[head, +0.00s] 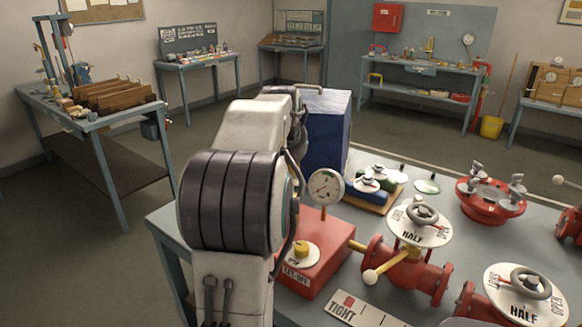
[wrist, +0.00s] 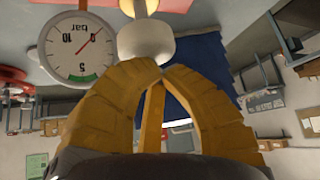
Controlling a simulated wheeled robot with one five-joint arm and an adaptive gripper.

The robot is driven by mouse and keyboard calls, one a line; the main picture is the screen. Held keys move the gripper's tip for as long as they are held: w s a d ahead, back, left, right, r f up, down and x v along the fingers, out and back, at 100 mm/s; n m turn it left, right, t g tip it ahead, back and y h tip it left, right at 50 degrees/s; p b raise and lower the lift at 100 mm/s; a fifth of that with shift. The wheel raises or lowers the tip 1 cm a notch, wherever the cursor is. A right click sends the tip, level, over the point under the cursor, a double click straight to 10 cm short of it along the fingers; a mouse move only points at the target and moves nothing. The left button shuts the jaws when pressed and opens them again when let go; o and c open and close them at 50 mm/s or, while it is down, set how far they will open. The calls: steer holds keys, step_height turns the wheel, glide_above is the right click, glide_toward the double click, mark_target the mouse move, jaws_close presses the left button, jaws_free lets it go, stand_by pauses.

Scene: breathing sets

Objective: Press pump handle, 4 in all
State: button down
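In the wrist view, which looks upside down, a rounded white knob (wrist: 146,42) on a yellow part sits just beyond my fingertips. It looks like the pump handle's grip. My gripper (wrist: 163,72) has yellow fingers curved inward, with the tips together or nearly so. I cannot tell whether they touch the knob. A yellow bar shows between the fingers. A round bar gauge (wrist: 75,47) is beside the knob. In the head view the gauge (head: 326,187) stands on a red box (head: 318,250) marked LET-OFF, with a yellow knob (head: 301,248). My arm hides the gripper and pump handle there.
A blue box (head: 328,130) stands behind the pump. Red valves with HALF dials (head: 420,222) and a white-balled yellow lever (head: 370,276) crowd the right of the bench. A TIGHT strip (head: 362,312) lies in front. Other benches line the walls; floor at left is clear.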

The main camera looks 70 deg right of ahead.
steer(key=shift+f+b, duration=0.65)
steer(key=shift+f, duration=0.3)
stand_by(0.6)
steer(key=shift+r, duration=0.2)
steer(key=shift+r+p, duration=2.35)
steer(key=shift+r, duration=0.2)
steer(key=shift+r, duration=0.15)
step_height(320, 180, up, 5)
steer(key=p, duration=0.4)
steer(key=c, duration=1.9)
jaws_free()
steer(key=shift+c, duration=0.2)
